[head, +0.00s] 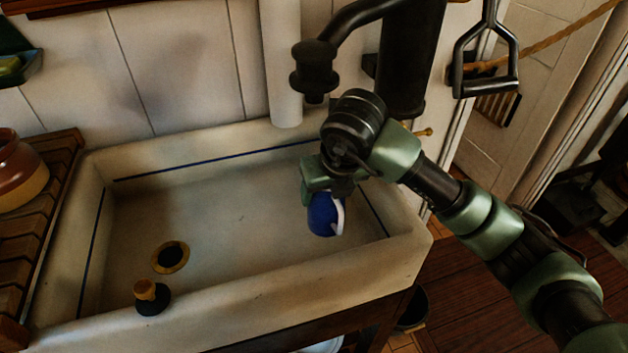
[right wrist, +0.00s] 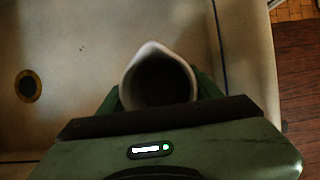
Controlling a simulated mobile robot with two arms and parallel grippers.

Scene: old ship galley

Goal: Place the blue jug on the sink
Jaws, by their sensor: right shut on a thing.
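The blue jug (head: 322,215) is in my right gripper (head: 330,185), over the right part of the sink basin. In the right wrist view I look down into the jug's white-rimmed mouth (right wrist: 158,55), with the green gripper on both sides of it. The jug looks upright. I cannot tell whether its base touches the basin floor. The sink (head: 240,285) is a wide pale trough with a dark blue line inside its walls. Its brass-ringed drain (head: 170,257) is at the left, and shows in the right wrist view (right wrist: 28,86). My left gripper is not in view.
A dark stopper with a wooden top (head: 150,297) stands at the sink's front left rim. A slatted wooden rack (head: 22,225) with a brown pot (head: 20,172) is on the left. A black pump (head: 405,60) rises behind the sink. The basin's middle is clear.

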